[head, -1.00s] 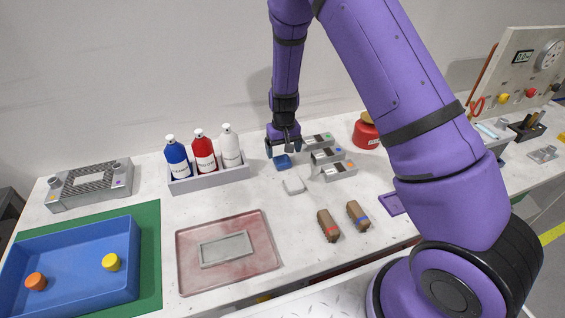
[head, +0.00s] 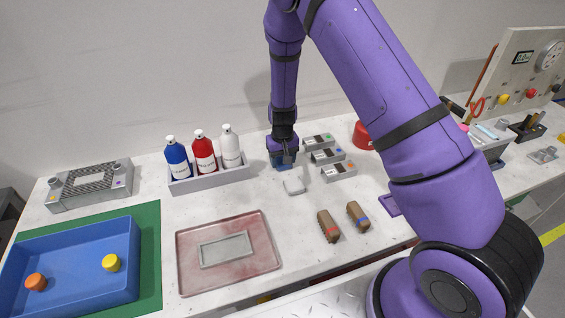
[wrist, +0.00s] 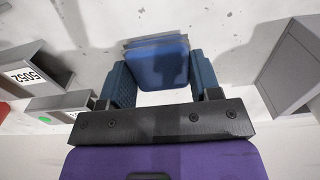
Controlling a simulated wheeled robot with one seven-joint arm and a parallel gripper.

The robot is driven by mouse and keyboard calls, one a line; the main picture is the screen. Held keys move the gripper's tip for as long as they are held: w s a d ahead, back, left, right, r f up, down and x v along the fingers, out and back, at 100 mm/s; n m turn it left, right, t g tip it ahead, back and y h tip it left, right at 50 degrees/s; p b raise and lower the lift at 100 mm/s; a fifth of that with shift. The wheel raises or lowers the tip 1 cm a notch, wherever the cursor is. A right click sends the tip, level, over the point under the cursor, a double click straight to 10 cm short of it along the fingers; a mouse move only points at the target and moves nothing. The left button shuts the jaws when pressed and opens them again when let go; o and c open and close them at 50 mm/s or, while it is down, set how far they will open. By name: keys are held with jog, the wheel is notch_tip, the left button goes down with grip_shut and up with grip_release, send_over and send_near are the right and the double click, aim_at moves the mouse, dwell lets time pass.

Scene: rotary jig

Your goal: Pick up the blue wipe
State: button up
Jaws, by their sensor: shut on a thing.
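The blue wipe (wrist: 157,64) is a small blue block-like pad. In the wrist view it sits between the two fingers of my gripper (wrist: 160,88), which is shut on it. In the head view my gripper (head: 284,158) is low over the bench behind the white wipe, and the blue wipe (head: 279,161) shows partly beside the fingers, the rest hidden. Whether the wipe still touches the bench I cannot tell.
A white wipe (head: 294,185) lies just in front. Grey labelled holders (head: 327,156) stand close on the right. A grey rack (head: 208,179) with blue, red and white bottles stands on the left. A red can (head: 363,135) is behind my arm.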

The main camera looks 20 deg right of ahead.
jog(key=shift+r, duration=0.6)
notch_tip(320, 180, up, 2)
jog(key=shift+r, duration=0.1)
jog(key=shift+s+d+r, duration=0.15)
jog(key=shift+s+d, duration=0.1)
jog(key=shift+s, duration=0.35)
jog(key=s+d, duration=0.1)
jog(key=s, duration=0.3)
jog(key=s+d+r, duration=0.1)
jog(key=s+d, duration=0.1)
jog(key=s, duration=0.3)
jog(key=s+d, duration=0.1)
jog(key=s, duration=0.4)
jog(key=shift+d+r, duration=0.15)
jog(key=shift+d, duration=0.1)
jog(key=o, duration=0.4)
jog(key=shift+c, duration=1.3)
